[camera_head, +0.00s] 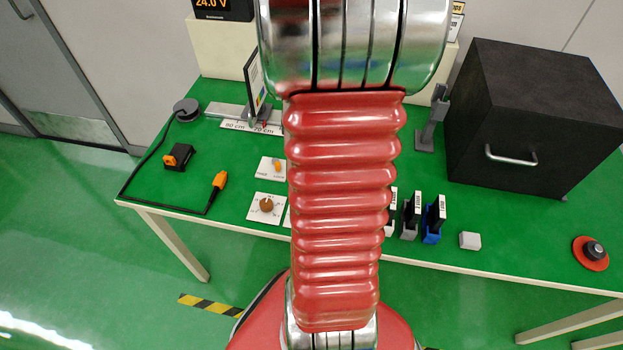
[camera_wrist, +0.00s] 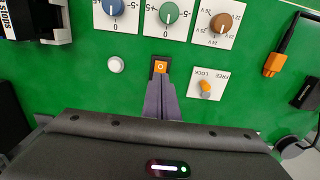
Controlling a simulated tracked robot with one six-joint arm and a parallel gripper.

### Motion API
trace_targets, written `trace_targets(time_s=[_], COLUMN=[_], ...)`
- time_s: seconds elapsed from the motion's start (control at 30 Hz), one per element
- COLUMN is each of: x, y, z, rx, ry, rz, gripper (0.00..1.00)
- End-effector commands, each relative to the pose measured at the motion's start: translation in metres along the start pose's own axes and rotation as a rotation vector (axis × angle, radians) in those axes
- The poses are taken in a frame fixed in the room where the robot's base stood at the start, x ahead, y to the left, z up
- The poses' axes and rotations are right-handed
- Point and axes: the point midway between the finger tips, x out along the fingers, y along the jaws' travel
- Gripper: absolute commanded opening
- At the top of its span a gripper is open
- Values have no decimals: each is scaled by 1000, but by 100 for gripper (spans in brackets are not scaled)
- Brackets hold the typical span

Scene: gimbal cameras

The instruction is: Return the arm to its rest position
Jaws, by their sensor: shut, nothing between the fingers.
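My gripper (camera_wrist: 160,80) shows in the wrist view as two dark grey fingers, shut together and empty. Their tips appear just below a small orange switch (camera_wrist: 160,67) on the green table; I cannot tell whether they touch it. In the head view my red ribbed arm (camera_head: 338,200) fills the middle from top to bottom. It hides my gripper and part of the table.
The wrist view shows three dial knobs, a white button (camera_wrist: 115,64) and a FREE/LOCK lever (camera_wrist: 205,87). On the green table (camera_head: 480,210), a black box (camera_head: 530,115) stands right, a red-based knob (camera_head: 593,251) at the right edge, and a cabled orange plug (camera_head: 219,181) left.

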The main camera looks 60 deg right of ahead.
Motion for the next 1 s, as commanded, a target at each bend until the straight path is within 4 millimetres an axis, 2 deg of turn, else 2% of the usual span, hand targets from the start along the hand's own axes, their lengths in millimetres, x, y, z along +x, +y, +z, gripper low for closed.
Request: trace_targets(time_s=[0.17,0.83,1.0], x=[-6,-5,-5], y=[0,0,5], z=[0,1,20], rx=[0,-16,-91], ry=[1,-3,-37], rz=[0,1,8], gripper=[0,0,0])
